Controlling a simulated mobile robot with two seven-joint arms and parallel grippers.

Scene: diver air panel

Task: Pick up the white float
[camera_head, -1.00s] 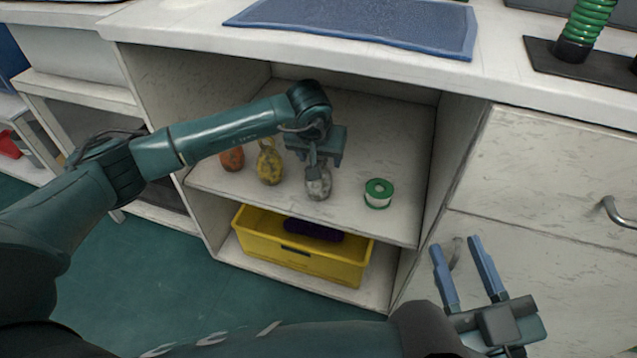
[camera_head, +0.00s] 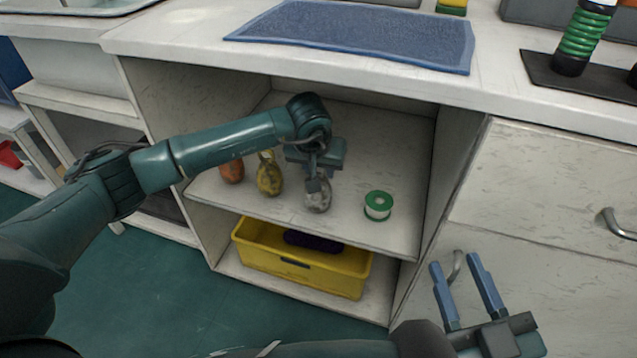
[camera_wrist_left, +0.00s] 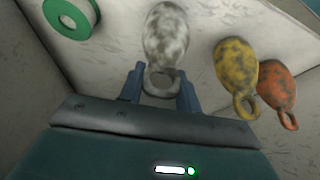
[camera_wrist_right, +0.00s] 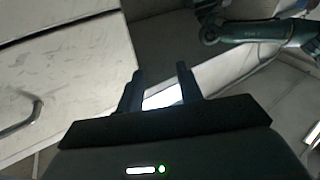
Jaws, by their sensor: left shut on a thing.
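The white float (camera_head: 318,196), mottled grey, is on the cabinet's upper shelf with its ring end toward my left gripper. In the left wrist view the white float (camera_wrist_left: 166,38) has its ring between the fingers of my left gripper (camera_wrist_left: 161,85). My left gripper (camera_head: 318,180) is shut on the float's ring in the head view. Whether the float still touches the shelf I cannot tell. My right gripper (camera_head: 463,283) is open and empty in front of the drawers at the right; it also shows open in its own wrist view (camera_wrist_right: 158,82).
A yellow float (camera_head: 269,178) and an orange float (camera_head: 231,170) are just left of the white one. A green-and-white tape roll (camera_head: 378,205) is to its right. Cabinet side walls and the countertop (camera_head: 180,38) enclose the shelf. A yellow crate (camera_head: 300,275) is below.

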